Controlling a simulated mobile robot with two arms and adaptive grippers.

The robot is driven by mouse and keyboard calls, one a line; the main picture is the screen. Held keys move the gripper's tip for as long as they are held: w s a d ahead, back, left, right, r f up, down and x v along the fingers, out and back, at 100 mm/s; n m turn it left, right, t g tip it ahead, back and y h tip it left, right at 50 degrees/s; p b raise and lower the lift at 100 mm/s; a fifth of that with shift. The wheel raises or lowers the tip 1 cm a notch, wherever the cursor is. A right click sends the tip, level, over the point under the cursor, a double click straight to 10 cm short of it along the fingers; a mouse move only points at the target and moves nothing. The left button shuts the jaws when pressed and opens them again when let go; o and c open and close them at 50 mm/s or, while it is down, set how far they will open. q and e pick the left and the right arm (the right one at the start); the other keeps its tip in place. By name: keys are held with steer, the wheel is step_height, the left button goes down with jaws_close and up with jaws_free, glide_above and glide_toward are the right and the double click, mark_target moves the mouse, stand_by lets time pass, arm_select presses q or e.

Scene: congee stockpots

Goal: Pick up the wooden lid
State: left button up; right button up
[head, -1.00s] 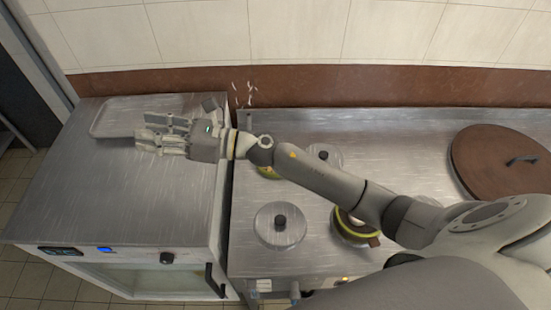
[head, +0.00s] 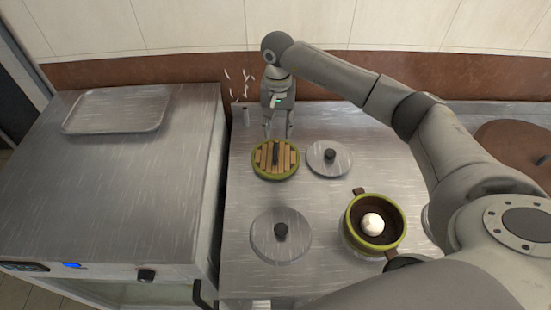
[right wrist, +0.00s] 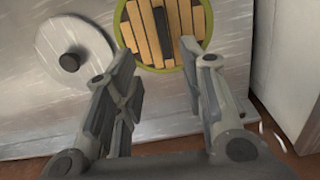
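The wooden lid (head: 262,158) is round, with light slats, a green rim and a dark bar handle. It lies on the steel counter (head: 332,204) near the back left. It also shows at the top of the right wrist view (right wrist: 184,24), partly cut off. My right gripper (head: 278,136) points down at the lid's back edge in the head view. In the right wrist view its two fingers (right wrist: 158,52) are apart and empty, with the lid's handle seen beyond the gap. I cannot tell whether they touch the lid. My left gripper is not in view.
Two round metal lids with black knobs (head: 281,240) (head: 328,157) lie beside the wooden lid. A green-rimmed pot (head: 350,226) with a white ball inside stands at right. A large brown lid (head: 512,148) is far right. A tray (head: 118,108) lies on the left unit.

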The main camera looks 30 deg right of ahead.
glide_above(276, 151)
steer(key=f, duration=0.4)
steer(key=shift+d+f+p, duration=0.1)
steer(key=shift+d+p, duration=0.1)
steer(key=shift+p, duration=0.1)
steer(key=f, duration=0.1)
steer(key=f+p, duration=0.1)
steer(key=f, duration=0.2)
steer(key=shift+a+f, duration=0.15)
steer(key=shift+a, duration=0.15)
steer(key=shift+f+p, duration=0.3)
steer(key=shift+f, duration=0.15)
steer(key=shift+c, duration=0.3)
jaws_close()
